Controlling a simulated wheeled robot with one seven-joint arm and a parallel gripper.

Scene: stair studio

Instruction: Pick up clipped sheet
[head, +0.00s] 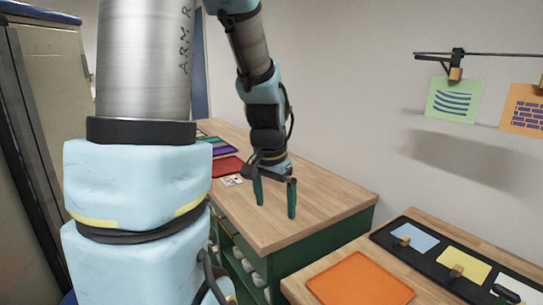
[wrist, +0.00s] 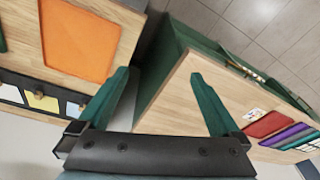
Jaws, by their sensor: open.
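Several clipped sheets are in view. A green sheet with blue lines (head: 453,101) and an orange brick-patterned sheet (head: 526,108) hang from a wall rail. In the wrist view, the blue sheet (wrist: 74,108) and yellow sheet (wrist: 44,102) show at the left. My gripper (head: 275,205) is open and empty above the wooden counter, apart from every sheet; its fingers show in the wrist view (wrist: 161,78).
An orange mat (head: 360,280) lies on the near right counter. A gap separates it from the green-sided counter (head: 300,210), which bears a red mat (head: 226,167), a small card (head: 232,181) and a purple strip. The rail (head: 490,54) runs along the wall.

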